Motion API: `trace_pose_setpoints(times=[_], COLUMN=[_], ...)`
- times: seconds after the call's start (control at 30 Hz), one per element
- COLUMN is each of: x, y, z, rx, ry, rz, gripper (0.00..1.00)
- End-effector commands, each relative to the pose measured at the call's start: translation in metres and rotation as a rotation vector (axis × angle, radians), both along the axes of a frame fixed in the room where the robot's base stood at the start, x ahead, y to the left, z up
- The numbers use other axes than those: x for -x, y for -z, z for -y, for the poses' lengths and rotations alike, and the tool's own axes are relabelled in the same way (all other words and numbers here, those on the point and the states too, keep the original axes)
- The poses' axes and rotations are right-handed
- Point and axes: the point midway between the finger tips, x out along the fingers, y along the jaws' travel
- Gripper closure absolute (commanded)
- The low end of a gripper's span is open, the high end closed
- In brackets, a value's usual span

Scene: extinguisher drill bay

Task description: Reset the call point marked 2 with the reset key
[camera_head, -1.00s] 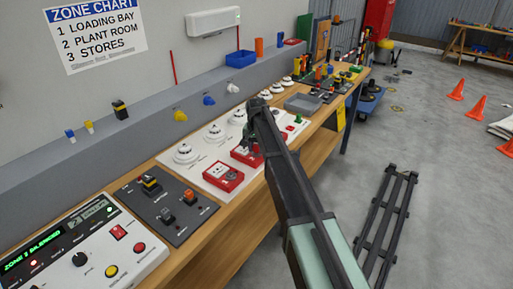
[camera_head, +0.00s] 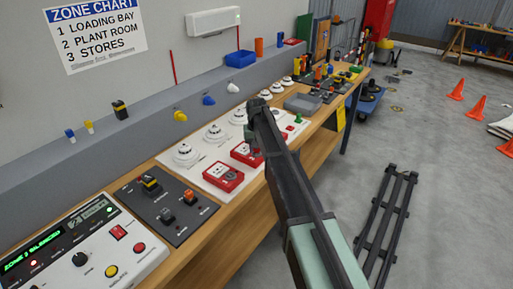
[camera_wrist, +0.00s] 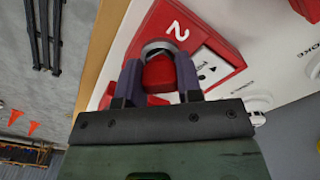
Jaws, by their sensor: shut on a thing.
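The red call point marked 2 (camera_wrist: 180,22) fills the top of the wrist view, with a white label window on its right. My gripper (camera_wrist: 158,66) is shut on a red block-like piece, which I take to be the reset key (camera_wrist: 158,75). A round metal collar (camera_wrist: 163,47) shows just beyond the red piece, against the call point's face. I cannot tell how deep the key sits. In the head view my gripper (camera_head: 250,140) is over a red call point (camera_head: 243,155), which the arm partly hides.
Another red call point (camera_head: 222,179) sits nearer on the white board, beside white detectors (camera_head: 186,154). A dark switch panel (camera_head: 170,205) and the alarm panel (camera_head: 80,248) lie at the near left. A grey tray (camera_head: 303,103) stands beyond my arm. The floor on the right has orange cones (camera_head: 477,106).

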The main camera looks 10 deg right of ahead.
Motion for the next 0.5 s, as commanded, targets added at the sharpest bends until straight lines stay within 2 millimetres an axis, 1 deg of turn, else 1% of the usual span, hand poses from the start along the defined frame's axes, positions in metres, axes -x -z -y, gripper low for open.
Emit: trace_pose_setpoints(times=[0.13, 0.23, 0.3, 0.5], x=[0.0000, -0.0001, -0.0001, -0.0001], y=[0.0000, 0.0000, 0.0000, 0.0000], z=[0.0001, 0.0004, 0.0005, 0.0005], rx=[0.000, 0.000, 0.000, 0.000], ry=[-0.022, -0.152, -0.199, -0.216], rz=[0.000, 0.000, 0.000, 0.000], gripper=[0.89, 0.89, 0.89, 0.89])
